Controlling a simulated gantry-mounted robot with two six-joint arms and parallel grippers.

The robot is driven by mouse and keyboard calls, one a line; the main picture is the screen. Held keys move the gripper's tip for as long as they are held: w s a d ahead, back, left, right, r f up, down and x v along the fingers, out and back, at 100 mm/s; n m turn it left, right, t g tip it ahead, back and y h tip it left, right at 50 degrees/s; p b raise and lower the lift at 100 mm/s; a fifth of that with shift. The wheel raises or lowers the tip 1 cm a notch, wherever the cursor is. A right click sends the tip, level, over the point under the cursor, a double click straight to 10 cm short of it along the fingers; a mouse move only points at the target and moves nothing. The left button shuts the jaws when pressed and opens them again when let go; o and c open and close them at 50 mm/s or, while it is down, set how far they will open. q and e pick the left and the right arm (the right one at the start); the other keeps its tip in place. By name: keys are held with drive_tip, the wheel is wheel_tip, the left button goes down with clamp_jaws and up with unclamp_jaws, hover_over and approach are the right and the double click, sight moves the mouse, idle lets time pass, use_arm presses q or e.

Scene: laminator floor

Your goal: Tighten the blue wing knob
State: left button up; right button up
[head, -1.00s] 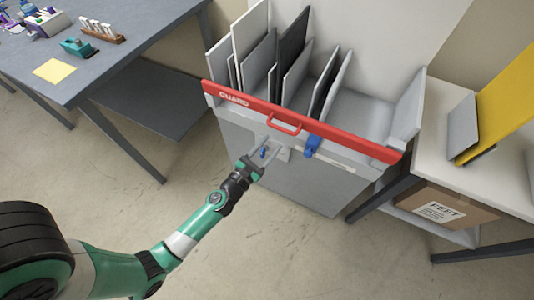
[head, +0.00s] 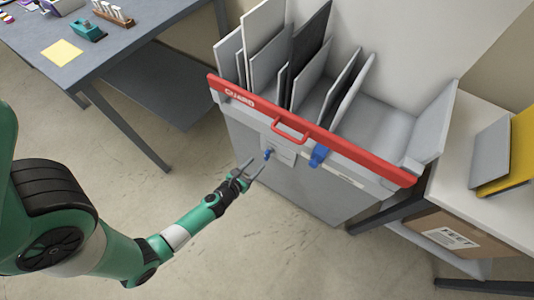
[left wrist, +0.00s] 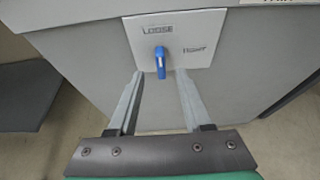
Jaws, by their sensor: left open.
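The blue wing knob (head: 268,154) sits on a pale plate (head: 284,154) on the front of the grey rack, below the red guard bar. In the left wrist view the knob (left wrist: 160,62) stands upright on the plate (left wrist: 200,24), its upper end towards the word LOOSE. My right gripper is out of view.
A grey table (head: 120,40) stands left, a pale bench (head: 450,150) right. The floor before the rack is clear.

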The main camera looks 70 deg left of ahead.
sight(265, 156)
use_arm(q)
drive_tip(key=b+x, duration=0.2)
drive_tip(key=x, duration=0.5)
drive_tip(key=shift+w+a+f, duration=0.1)
drive_tip(key=shift+w+a, duration=0.05)
drive_tip(key=shift+w, duration=0.15)
drive_tip(key=shift+w+a+f, duration=0.1)
drive_tip(key=shift+w+a, duration=0.3)
drive_tip(key=shift+w, duration=0.1)
drive_tip(key=shift+c, duration=0.3)
drive_tip(key=shift+s+d, duration=0.1)
drive_tip(key=shift+s, duration=0.05)
drive_tip(key=c, duration=0.7)
drive_tip(key=shift+f, duration=0.1)
clamp_jaws()
